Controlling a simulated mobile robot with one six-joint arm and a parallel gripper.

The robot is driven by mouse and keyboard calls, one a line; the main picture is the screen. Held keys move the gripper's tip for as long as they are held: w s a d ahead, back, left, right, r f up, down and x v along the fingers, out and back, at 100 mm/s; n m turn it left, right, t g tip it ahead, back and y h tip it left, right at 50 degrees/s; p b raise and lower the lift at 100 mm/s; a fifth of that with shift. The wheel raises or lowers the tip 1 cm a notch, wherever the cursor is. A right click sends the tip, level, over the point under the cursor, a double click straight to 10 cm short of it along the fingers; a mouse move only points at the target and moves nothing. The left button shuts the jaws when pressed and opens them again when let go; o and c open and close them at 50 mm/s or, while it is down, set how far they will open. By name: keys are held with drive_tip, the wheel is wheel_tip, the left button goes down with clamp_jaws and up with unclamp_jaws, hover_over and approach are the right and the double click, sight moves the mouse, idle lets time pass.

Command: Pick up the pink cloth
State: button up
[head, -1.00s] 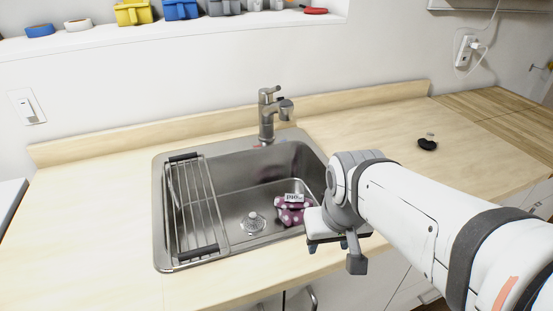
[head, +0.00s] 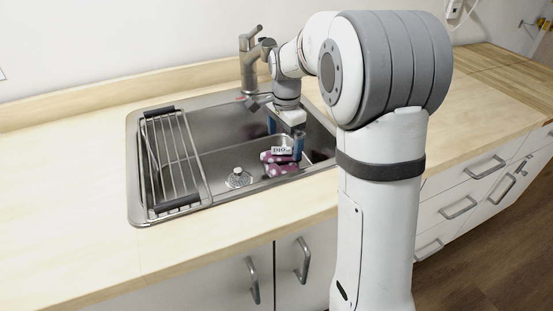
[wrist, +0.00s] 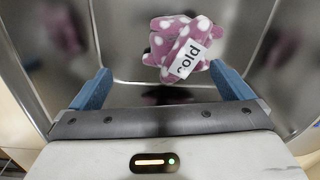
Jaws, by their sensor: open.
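The pink cloth (head: 279,168) with white dots lies crumpled in the right part of the steel sink, with a white lettered label on it. My gripper (head: 284,147) is over the right side of the sink, just above the cloth, pointing down. In the wrist view my gripper (wrist: 163,88) is open and empty, with the fingers wide apart on either side. The cloth's far side is partly hidden by a finger in the head view.
The sink (head: 225,125) has a metal rack (head: 176,160) across its left part and a drain strainer (head: 238,178) in the middle. A faucet (head: 250,60) stands behind it, close to my arm. The wooden counter (head: 80,190) is clear on the left.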

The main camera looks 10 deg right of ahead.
sight(281, 160)
drive_tip(key=w+f+m, duration=0.1)
drive_tip(key=w+f, duration=0.1)
drive_tip(key=w+f+m+b, duration=0.1)
drive_tip(key=w+f, duration=0.1)
drive_tip(key=f, duration=0.1)
drive_tip(key=shift+w+a+f+m, duration=0.1)
drive_tip(key=shift+w+a+m, duration=0.05)
drive_tip(key=shift+w+m, duration=0.2)
drive_tip(key=f+b, duration=0.1)
drive_tip(key=f, duration=0.6)
drive_tip(key=shift+d+f, duration=0.15)
drive_tip(key=shift+d, duration=0.05)
drive_tip(key=shift+c, duration=0.3)
drive_tip(key=c, duration=0.6)
